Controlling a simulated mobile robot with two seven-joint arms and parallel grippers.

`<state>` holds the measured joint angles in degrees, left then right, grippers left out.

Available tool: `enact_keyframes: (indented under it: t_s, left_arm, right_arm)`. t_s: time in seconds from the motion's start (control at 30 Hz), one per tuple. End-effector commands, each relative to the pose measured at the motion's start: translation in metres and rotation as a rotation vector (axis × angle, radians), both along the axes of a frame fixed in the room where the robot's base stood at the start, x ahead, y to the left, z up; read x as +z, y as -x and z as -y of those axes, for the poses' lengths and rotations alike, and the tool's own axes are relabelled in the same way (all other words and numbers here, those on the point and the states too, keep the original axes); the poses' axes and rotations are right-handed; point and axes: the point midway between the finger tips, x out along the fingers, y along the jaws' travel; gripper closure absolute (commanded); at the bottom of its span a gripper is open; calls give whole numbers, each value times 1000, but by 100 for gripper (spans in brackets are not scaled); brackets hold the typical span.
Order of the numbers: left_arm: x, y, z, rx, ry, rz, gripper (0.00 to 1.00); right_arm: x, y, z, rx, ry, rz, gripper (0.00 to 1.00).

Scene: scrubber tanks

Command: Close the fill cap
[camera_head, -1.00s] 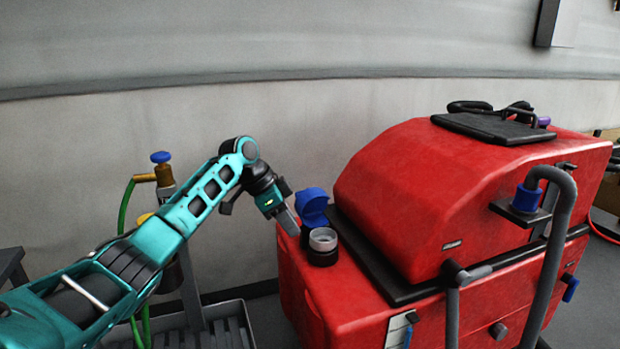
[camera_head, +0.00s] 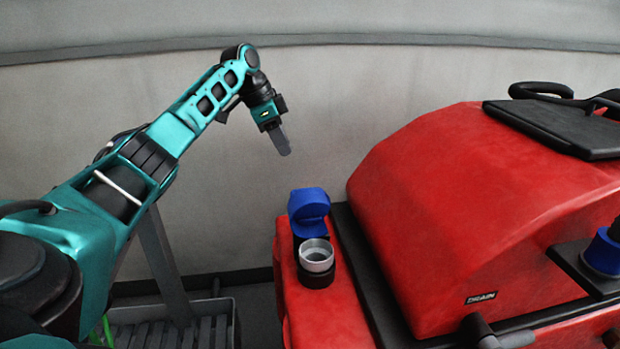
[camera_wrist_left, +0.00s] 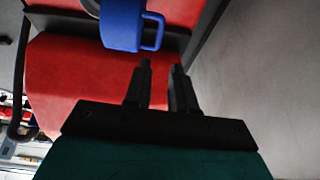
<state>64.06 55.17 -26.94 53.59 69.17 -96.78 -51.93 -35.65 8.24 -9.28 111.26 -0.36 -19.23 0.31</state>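The blue fill cap (camera_head: 309,207) is flipped open and stands up behind the pale round filler neck (camera_head: 317,256) on the red tank's (camera_head: 292,290) left corner. The neck's opening is uncovered. My left gripper (camera_head: 286,153) hangs in the air above and slightly left of the cap, pointing down, apart from it. In the left wrist view the two dark fingers (camera_wrist_left: 162,68) are parted with nothing between them. The blue cap (camera_wrist_left: 122,25) with its loop tab shows beyond the fingertips there. My right gripper is not in view.
The red machine's domed cover (camera_head: 450,210) rises right of the neck, with a black lid and handle (camera_head: 560,125) on top. A blue-capped fitting (camera_head: 604,252) is at the right edge. A grey slatted tray (camera_head: 180,325) lies low left. The grey wall stands behind.

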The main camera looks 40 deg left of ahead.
Motion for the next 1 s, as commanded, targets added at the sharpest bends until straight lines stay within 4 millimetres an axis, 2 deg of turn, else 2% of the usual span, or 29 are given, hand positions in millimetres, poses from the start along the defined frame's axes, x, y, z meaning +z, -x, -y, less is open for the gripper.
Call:
enact_keyframes:
  t_s: [0.4,0.6,0.77,1.0]
  left_arm:
    - [-77,-25,19,-1,3,-5,75]
    - [-103,-35,25,0,2,-3,75]
    - [-113,-38,27,-1,1,-1,75]
    - [-114,-39,28,-1,0,0,75]
  right_arm:
    - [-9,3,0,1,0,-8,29]
    - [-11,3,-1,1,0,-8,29]
    - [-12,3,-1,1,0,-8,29]
    - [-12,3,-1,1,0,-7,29]
